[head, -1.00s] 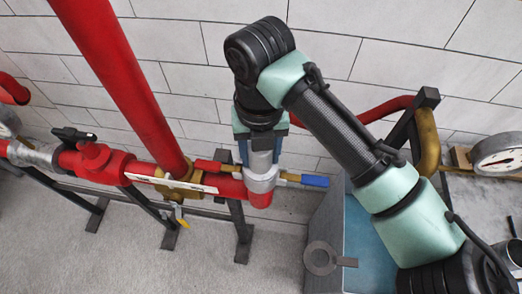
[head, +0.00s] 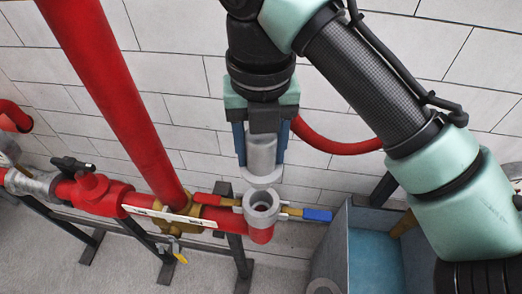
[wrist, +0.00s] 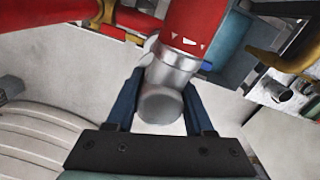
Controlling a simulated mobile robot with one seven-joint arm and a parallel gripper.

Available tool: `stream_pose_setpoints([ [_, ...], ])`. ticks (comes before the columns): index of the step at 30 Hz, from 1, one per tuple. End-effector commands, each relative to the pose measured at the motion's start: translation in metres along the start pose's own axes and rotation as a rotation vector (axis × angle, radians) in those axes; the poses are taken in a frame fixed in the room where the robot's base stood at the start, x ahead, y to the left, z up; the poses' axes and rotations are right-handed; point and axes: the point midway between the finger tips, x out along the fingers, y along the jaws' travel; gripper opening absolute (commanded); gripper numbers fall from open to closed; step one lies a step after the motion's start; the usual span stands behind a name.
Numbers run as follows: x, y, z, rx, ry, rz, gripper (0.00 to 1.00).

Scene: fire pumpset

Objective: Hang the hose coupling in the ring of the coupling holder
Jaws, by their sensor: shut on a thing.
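The hose coupling (head: 262,155) is a silver-grey cylinder with a wider lower rim. My gripper (head: 259,160) is shut on it, with a blue finger on each side. The coupling hangs roughly upright just above the open grey collar (head: 262,203) at the end of the red pipe. The collar's round mouth is uncovered. In the wrist view the coupling (wrist: 160,106) sits between the fingers, with the pipe end behind it. The ring of the coupling holder (head: 323,287) is grey, at the bottom edge of the head view, mostly cut off.
A valve with red and blue handles (head: 318,214) sticks out beside the collar. The tall red pipe (head: 112,95) rises at left. A blue-grey open box (head: 375,258) stands at right below my arm. The tiled wall is behind.

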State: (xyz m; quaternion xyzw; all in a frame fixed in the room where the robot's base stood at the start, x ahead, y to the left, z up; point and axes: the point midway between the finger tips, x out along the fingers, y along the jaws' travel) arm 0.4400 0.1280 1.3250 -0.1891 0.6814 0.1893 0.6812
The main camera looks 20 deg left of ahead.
Motion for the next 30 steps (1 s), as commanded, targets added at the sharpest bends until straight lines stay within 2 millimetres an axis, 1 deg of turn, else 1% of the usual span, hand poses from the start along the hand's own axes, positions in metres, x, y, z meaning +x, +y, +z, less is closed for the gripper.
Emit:
stream_pose_setpoints([
  [1, -0.006, 0.000, 0.000, 0.000, -0.001, 0.000, 0.00],
  [30, -0.049, 0.000, 0.000, -0.001, -0.001, 0.000, 0.00],
])
